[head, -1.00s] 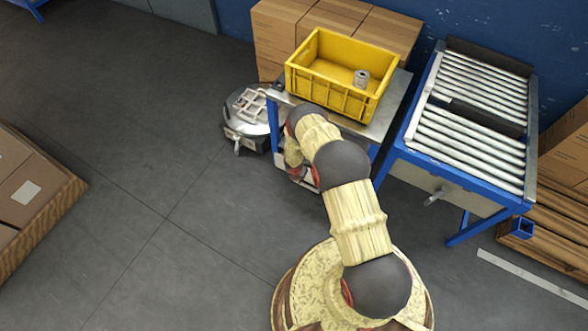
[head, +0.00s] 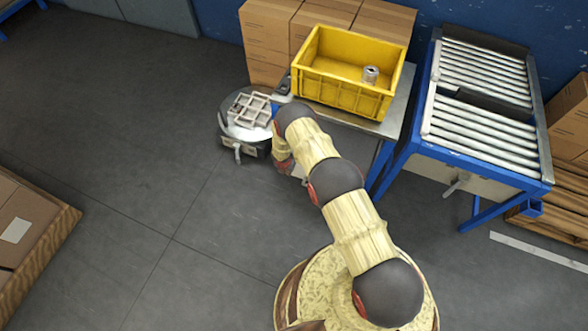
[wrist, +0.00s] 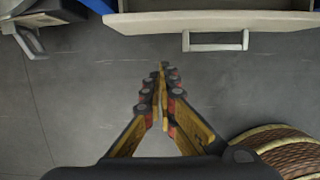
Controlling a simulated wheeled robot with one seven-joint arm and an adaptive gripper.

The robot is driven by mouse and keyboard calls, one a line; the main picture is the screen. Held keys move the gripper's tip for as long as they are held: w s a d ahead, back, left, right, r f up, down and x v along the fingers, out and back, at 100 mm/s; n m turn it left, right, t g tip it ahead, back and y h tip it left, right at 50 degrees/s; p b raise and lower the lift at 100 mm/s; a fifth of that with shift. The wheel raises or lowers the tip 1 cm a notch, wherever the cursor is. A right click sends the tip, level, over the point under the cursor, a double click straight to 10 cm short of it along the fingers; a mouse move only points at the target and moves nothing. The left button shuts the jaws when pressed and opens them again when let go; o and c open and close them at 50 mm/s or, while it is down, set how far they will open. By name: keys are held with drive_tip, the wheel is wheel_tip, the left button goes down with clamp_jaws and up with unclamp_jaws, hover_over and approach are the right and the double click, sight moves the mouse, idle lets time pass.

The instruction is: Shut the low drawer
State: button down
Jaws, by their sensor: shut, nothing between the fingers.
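A pale drawer front (wrist: 220,20) with a bar handle (wrist: 215,46) lies across the top of the wrist view. In the head view my arm hides most of that area under the metal table (head: 385,125), so I cannot tell how far the drawer stands out. My gripper (wrist: 163,68) is shut and empty. In the wrist view its fingertips appear just below and left of the handle, with floor visible between, apart from it. In the head view the fingers are hidden behind my wrist.
A yellow crate (head: 345,92) with a can (head: 370,75) stands on the table. A round device (head: 246,125) with a handle is left of it. A roller conveyor (head: 480,115) with a handled front panel is at the right. Boxes (head: 20,225) sit far left. Floor between is clear.

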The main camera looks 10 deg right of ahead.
drive_tip(key=w+d+f+b, duration=0.3)
drive_tip(key=w+f+b, duration=0.1)
drive_tip(key=f+b, duration=0.2)
drive_tip(key=shift+w+d+f, duration=0.3)
drive_tip(key=shift+w+f, duration=0.1)
drive_tip(key=shift+f, duration=0.45)
